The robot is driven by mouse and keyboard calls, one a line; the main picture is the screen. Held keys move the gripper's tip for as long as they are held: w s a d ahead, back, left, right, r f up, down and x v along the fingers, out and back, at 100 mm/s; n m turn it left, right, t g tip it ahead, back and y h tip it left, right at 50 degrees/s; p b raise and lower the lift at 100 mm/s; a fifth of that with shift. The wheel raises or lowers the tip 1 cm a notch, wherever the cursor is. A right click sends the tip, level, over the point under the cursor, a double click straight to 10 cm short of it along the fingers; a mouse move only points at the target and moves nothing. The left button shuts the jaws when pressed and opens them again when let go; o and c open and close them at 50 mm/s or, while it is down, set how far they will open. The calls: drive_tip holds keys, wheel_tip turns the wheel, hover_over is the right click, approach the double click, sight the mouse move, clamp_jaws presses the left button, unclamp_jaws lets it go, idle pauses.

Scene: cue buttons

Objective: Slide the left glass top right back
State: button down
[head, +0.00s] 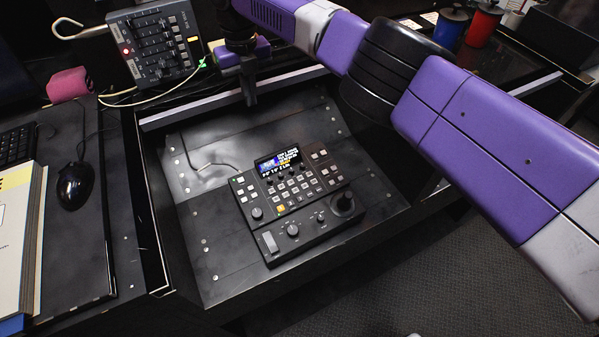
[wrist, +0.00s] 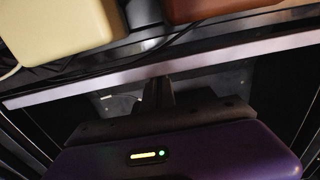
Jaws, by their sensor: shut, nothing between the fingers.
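The left glass top shows mainly as its pale front rail (head: 200,110), running across the back of the open well in the head view; the pane itself is hard to make out. The same rail crosses the wrist view (wrist: 80,90). My gripper (head: 250,100) is shut and empty, pointing down at the rail near its middle. In the wrist view its fingertips (wrist: 158,84) lie close against the rail; I cannot tell whether they touch. The button panel (head: 290,190), with a lit screen, sits uncovered in the well in front of the rail.
A grey fader box (head: 156,42) and cables stand behind the rail at left. The cream object (wrist: 55,28) is close behind the rail.

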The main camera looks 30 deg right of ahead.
drive_tip(key=shift+s+p, duration=1.2)
drive_tip(key=shift+p, duration=0.65)
drive_tip(key=shift+r, duration=0.1)
wheel_tip(320, 180, up, 9)
drive_tip(key=p, duration=0.6)
